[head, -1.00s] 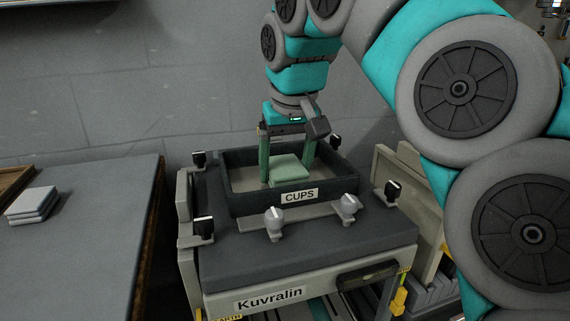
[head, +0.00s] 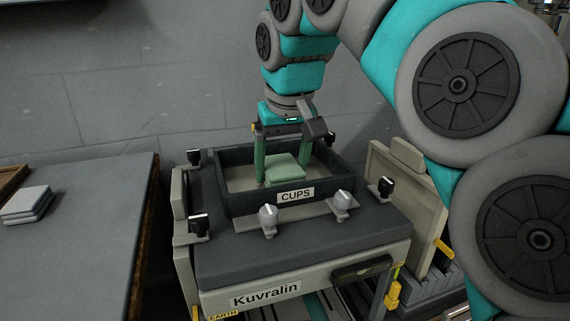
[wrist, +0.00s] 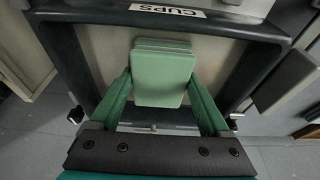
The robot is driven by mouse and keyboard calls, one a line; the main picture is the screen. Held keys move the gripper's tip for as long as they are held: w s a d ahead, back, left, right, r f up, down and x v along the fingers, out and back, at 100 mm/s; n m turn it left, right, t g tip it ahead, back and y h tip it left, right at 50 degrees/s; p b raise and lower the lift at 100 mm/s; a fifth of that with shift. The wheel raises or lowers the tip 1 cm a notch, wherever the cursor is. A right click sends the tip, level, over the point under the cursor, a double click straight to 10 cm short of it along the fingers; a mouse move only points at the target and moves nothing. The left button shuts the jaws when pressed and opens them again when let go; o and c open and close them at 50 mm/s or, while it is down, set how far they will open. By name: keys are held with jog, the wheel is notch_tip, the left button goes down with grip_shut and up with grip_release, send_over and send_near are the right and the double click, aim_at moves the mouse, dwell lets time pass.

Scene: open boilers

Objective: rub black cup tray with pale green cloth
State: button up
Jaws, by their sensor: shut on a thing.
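The black cup tray (head: 236,200), labelled CUPS, sits on top of the dark machine lid in the head view. Its rim also shows in the wrist view (wrist: 75,65). The pale green cloth (head: 287,167) is a folded pad inside the tray, against its pale floor. In the wrist view the cloth (wrist: 160,75) lies between the green fingers. My gripper (head: 285,172) points down into the tray and is shut on the cloth, one finger on each side. Whether the cloth's underside touches the tray floor is hidden.
The Kuvralin machine (head: 300,250) has pale knobs (head: 268,215) in front of the tray and black clamps (head: 198,224) at its corners. A grey table (head: 75,230) with stacked pale pads (head: 27,205) stands at left. A wall is close behind.

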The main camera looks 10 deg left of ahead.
jog(key=shift+w+a+f, duration=0.3)
jog(key=shift+w+a, duration=0.05)
jog(key=shift+w, duration=0.2)
jog(key=shift+c, duration=0.7)
jog(key=shift+w+r+p, duration=0.1)
jog(key=shift+r+p, duration=1.35)
jog(key=shift+r, duration=1.65)
